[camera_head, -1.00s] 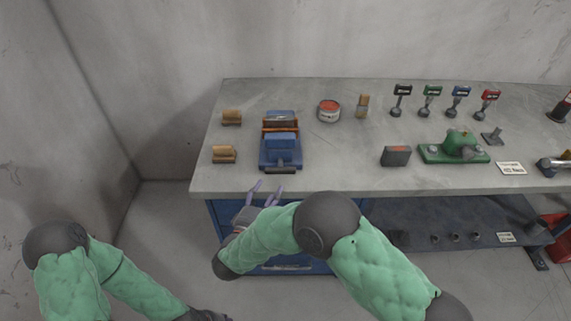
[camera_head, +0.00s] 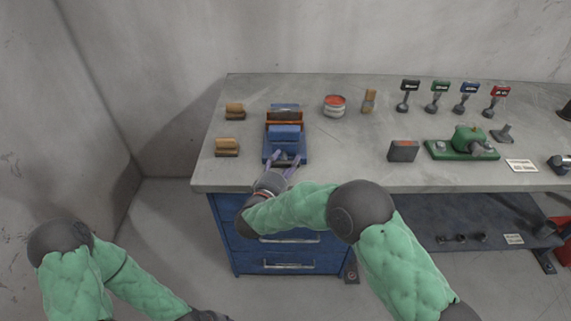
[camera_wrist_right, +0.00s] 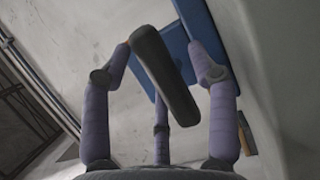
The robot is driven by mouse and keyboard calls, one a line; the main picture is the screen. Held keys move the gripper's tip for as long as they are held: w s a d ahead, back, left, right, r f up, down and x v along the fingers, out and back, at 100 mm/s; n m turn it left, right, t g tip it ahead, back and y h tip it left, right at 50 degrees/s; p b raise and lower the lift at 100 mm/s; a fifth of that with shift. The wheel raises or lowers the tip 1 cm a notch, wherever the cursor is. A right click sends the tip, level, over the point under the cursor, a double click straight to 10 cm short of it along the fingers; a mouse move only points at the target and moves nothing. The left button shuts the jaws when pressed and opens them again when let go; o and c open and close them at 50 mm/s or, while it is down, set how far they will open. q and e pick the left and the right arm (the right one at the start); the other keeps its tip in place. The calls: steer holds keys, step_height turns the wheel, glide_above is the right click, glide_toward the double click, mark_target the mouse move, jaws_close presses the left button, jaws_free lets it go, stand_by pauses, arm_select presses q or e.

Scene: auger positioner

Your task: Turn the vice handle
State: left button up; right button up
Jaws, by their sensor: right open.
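The blue vice (camera_head: 285,134) sits near the left end of the grey workbench, close to its front edge. Its blue body also shows in the right wrist view (camera_wrist_right: 200,22), at the top. The dark vice handle (camera_wrist_right: 163,75) lies tilted between the spread purple fingers of my right gripper (camera_wrist_right: 170,65). The gripper is open around the handle; I cannot tell whether any finger touches it. In the head view my right gripper (camera_head: 288,160) reaches the vice's front and hides most of the handle. My left arm is at the lower left; its gripper is out of frame.
The workbench (camera_head: 350,165) carries wooden blocks (camera_head: 227,147) left of the vice, and a red-topped can (camera_head: 334,105) and a brush (camera_head: 369,100) to its right. A dark box (camera_head: 403,151) and green device (camera_head: 462,147) stand further right. Blue drawers (camera_head: 290,262) are below.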

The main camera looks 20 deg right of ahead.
steer(key=c, duration=1.1)
steer(key=shift+c, duration=0.2)
steer(key=shift+r+m+p, duration=0.1)
steer(key=shift+m+p, duration=0.2)
steer(key=shift+p, duration=0.3)
steer(key=m+y+p, duration=0.1)
steer(key=m+p, duration=0.1)
steer(key=p, duration=0.2)
steer(key=m+g+y+p, duration=0.1)
steer(key=m+p, duration=0.2)
steer(key=p, duration=0.1)
steer(key=shift+d+g, duration=0.2)
steer(key=shift+g, duration=0.1)
steer(key=m+y+p, duration=0.1)
steer(key=m+p, duration=0.1)
steer(key=shift+f+m+y, duration=0.25)
steer(key=shift+m+y, duration=0.15)
steer(key=shift+s+f+m+y+p, duration=0.1)
steer(key=shift+f+m+y+p, duration=0.15)
steer(key=shift+m+y+p, duration=0.6)
steer(key=shift+m+b, duration=0.35)
steer(key=shift+m, duration=0.1)
